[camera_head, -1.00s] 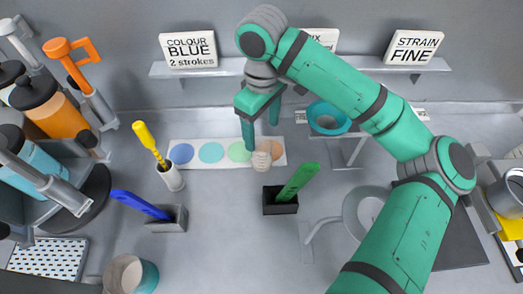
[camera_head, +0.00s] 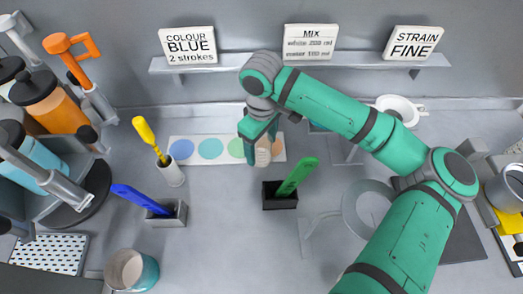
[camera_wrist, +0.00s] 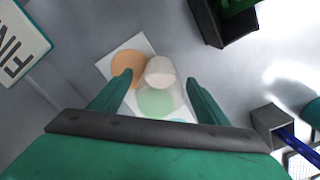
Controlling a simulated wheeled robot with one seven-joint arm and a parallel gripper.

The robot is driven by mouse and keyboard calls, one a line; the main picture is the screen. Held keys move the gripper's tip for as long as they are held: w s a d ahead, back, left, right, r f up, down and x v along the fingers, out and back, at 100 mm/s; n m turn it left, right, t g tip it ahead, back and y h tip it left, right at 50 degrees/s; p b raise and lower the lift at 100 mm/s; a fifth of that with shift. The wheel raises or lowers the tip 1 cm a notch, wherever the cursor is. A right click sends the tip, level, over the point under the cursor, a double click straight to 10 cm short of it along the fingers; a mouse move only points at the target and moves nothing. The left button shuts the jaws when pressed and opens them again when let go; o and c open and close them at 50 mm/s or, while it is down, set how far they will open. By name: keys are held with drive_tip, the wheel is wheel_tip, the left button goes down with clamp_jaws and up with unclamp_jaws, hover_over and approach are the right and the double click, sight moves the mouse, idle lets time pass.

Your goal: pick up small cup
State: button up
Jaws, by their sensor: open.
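The small cup is a pale beige cylinder (camera_head: 263,155) at the right part of the white strip with coloured circles (camera_head: 203,140). In the wrist view the cup (camera_wrist: 160,71) stands between my two fingers, beside the orange circle and over the edge of the green one. My gripper (camera_head: 260,140) is open, with a finger on each side of the cup; it also shows in the wrist view (camera_wrist: 158,80). I see gaps between the cup and both fingers in the wrist view. In the head view my gripper hides part of the cup.
A black holder (camera_head: 280,203) with a green spatula (camera_head: 298,176) stands just in front. A white holder with a yellow tool (camera_head: 150,138) and a grey holder with a blue tool (camera_head: 140,200) are at left. A sign shelf (camera_head: 245,66) runs behind.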

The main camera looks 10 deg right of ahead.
drive_tip(key=shift+w, duration=0.15)
drive_tip(key=c, duration=1.2)
drive_tip(key=shift+c, duration=0.2)
drive_tip(key=shift+a+r, duration=0.1)
drive_tip(key=shift+a, duration=0.05)
